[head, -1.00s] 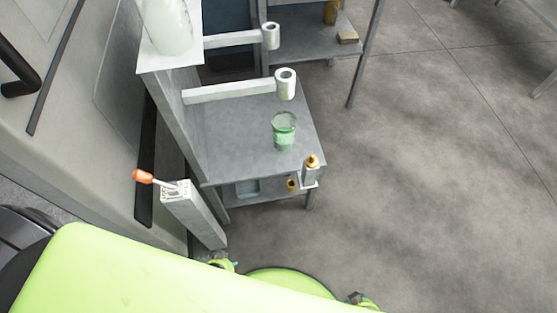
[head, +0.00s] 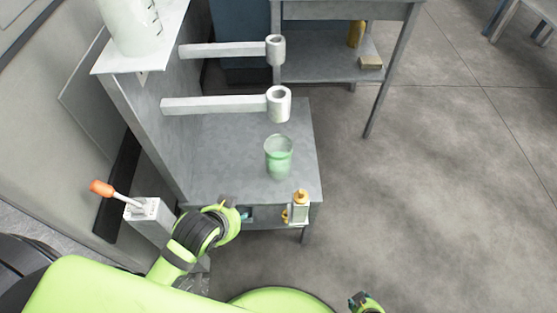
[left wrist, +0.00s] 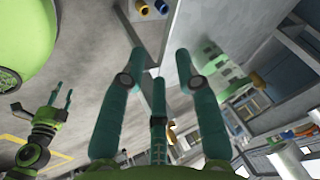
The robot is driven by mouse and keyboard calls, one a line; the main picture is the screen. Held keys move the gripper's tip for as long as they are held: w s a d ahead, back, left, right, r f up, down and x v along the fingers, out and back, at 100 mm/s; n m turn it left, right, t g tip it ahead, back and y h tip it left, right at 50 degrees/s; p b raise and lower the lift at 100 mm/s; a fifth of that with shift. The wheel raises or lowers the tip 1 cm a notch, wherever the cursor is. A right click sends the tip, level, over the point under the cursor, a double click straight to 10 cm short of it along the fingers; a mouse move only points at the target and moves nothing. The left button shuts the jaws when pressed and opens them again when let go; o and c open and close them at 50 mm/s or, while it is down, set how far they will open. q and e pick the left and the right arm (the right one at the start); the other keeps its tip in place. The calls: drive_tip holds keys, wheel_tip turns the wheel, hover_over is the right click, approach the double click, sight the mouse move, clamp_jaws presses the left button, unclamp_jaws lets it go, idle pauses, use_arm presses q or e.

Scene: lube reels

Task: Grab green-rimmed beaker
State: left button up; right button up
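The beaker (head: 278,158) is translucent with green in it and stands upright on the grey bench top (head: 230,140) in the head view. My left gripper (head: 243,214) is at the bench's front edge, below and left of the beaker and apart from it. In the left wrist view my left gripper (left wrist: 157,60) has its teal fingers spread, with nothing between them.
Two white arms with ring ends (head: 279,103) (head: 276,49) jut out above the bench behind the beaker. A gold-topped bottle (head: 299,205) is at the front edge. An orange-handled tool (head: 102,188) stands in a grey holder (head: 146,213) at left.

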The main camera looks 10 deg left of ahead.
use_arm(q)
drive_tip(key=w+d+r+m+t+h, duration=0.1)
drive_tip(key=w+r+m+t, duration=0.1)
drive_tip(key=w+m, duration=0.45)
drive_tip(key=w+d+r+m+t+h, duration=0.1)
drive_tip(key=w+r+m+t, duration=0.15)
drive_tip(key=w+m, duration=0.4)
drive_tip(key=m+t+h, duration=0.2)
drive_tip(key=m, duration=0.9)
approach(269, 139)
drive_tip(key=d+f, duration=0.1)
drive_tip(key=d, duration=0.1)
drive_tip(key=w+f+m, duration=0.1)
drive_tip(key=w+m, duration=0.1)
drive_tip(key=m, duration=0.1)
drive_tip(key=w+f+m+h, duration=0.1)
drive_tip(key=w+m, duration=0.2)
drive_tip(key=w+f+m+h+b, duration=0.1)
drive_tip(key=w+m, duration=0.1)
drive_tip(key=m, duration=0.2)
drive_tip(key=shift+w+d+g, duration=0.3)
drive_tip(key=shift+w+g, duration=0.05)
drive_tip(key=shift+w, duration=0.05)
drive_tip(key=shift+r, duration=0.1)
clamp_jaws()
